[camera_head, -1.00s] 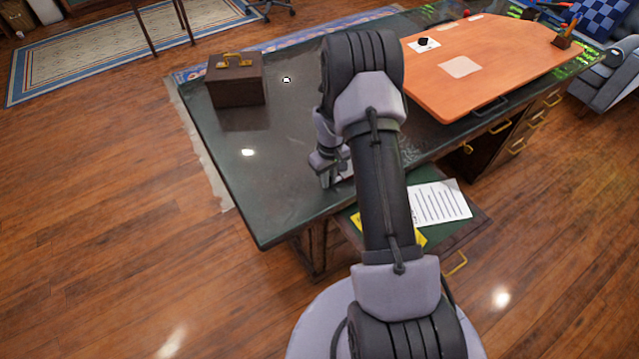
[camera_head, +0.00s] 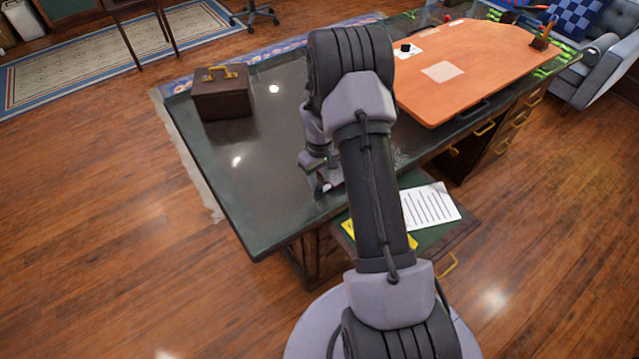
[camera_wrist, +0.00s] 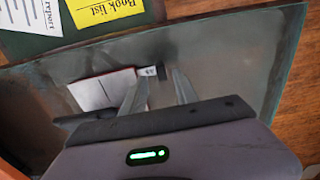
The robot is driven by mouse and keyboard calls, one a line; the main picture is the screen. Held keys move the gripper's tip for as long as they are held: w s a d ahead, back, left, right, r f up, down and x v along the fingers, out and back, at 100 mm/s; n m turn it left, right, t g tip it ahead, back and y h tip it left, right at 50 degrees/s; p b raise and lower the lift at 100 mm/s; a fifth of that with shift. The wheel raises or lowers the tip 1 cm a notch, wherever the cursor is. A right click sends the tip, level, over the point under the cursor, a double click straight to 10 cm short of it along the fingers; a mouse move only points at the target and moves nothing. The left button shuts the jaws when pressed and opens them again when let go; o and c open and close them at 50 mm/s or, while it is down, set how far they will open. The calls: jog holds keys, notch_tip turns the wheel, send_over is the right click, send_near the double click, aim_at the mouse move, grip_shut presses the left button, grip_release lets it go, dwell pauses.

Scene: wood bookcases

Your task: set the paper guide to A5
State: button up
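In the wrist view, a flat white piece with a reddish edge (camera_wrist: 100,92) lies on the dark desk top. At its right end are a small white label (camera_wrist: 148,71), whose lettering is too small to read surely, and a small dark tab (camera_wrist: 161,73). I take these for the paper guide, but cannot confirm its setting. My gripper (camera_wrist: 158,76) is open, with its two fingers apart and the tab showing between their tips. Contact cannot be told. In the head view, my gripper (camera_head: 323,182) is low over the desk near its front edge, and my arm hides much around it.
The dark desk (camera_head: 240,185) is largely clear to the left, with a brown case (camera_head: 221,98) at the back. An orange board (camera_head: 470,70) covers its right part. Below the front edge, an open drawer or shelf holds a printed sheet (camera_head: 428,206) and a yellow "Book list" (camera_wrist: 103,8).

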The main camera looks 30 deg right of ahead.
aim_at(320, 186)
notch_tip(320, 186, up, 13)
jog(key=p, duration=0.3)
jog(key=shift+r, duration=0.15)
